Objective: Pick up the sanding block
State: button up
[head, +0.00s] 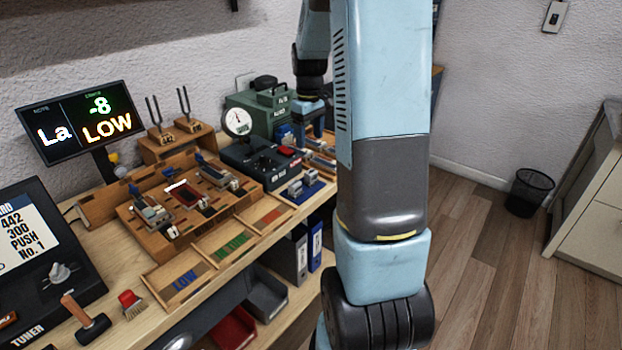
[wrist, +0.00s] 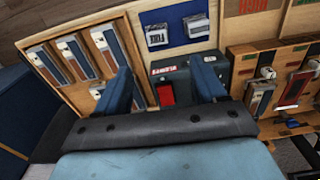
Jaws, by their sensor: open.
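I cannot tell for sure which thing is the sanding block. Two small grey-white blocks lie on a blue mat (wrist: 178,42) in the wrist view: a left one (wrist: 157,36) and a right one (wrist: 197,25). The mat also shows in the head view (head: 314,189), near the bench's front edge. My gripper (wrist: 164,72) is open, its two blue fingers apart with nothing held between them. It hangs over the back of the bench, above the dark box with a red button (wrist: 165,94). In the head view my arm hides part of this area.
A wooden tray (wrist: 133,29) with several long pieces lies beside the mat. The action stand (head: 190,200) and a bin tray marked LOW (head: 178,278) lie left in the head view. A green case (head: 262,112), gauge (head: 238,122) and tuning forks (head: 187,108) stand at the back.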

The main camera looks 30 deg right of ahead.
aim_at(311, 171)
notch_tip(311, 171, down, 8)
jog(key=shift+f, duration=0.25)
jog(key=shift+d+f, duration=0.15)
jog(key=shift+f, duration=1.15)
jog(key=shift+d+f, duration=0.15)
jog(key=shift+f, duration=1.15)
jog(key=c, duration=1.1)
